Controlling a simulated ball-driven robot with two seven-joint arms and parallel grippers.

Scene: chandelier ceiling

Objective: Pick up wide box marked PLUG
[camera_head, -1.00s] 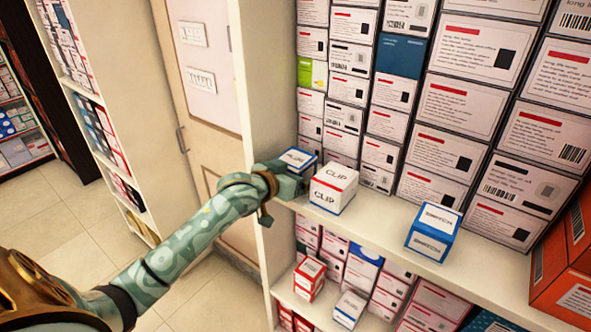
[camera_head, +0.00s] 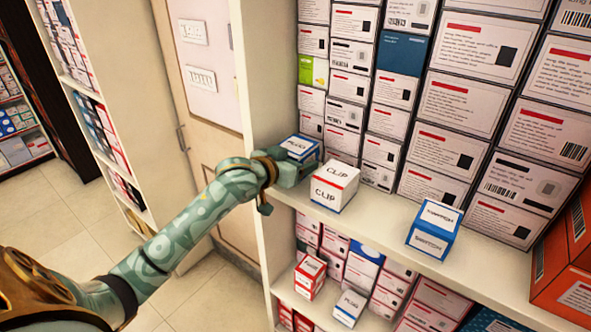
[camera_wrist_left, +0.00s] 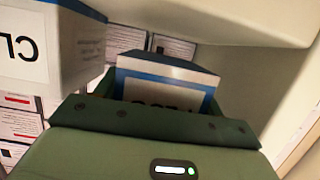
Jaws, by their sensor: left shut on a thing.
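My left gripper (camera_head: 298,168) is shut on a blue-and-white box (camera_head: 301,147) at the left end of the upper shelf. The box's lettering is small and I cannot read it surely. In the left wrist view the held box (camera_wrist_left: 165,92) stands between the jaws, its lettering partly hidden by the gripper. Whether its underside is clear of the shelf is hidden. A lower-shelf box (camera_head: 349,307) carries a label that looks like PLUG. My right gripper is not in view.
A white CLIP box (camera_head: 334,187) stands close to the right of my left gripper. A blue-and-white SWITCH-like box (camera_head: 434,229) sits farther right on the upper shelf (camera_head: 385,228). Stacked cartons (camera_head: 460,110) fill the back. A shelf side wall (camera_head: 262,85) is close on the left.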

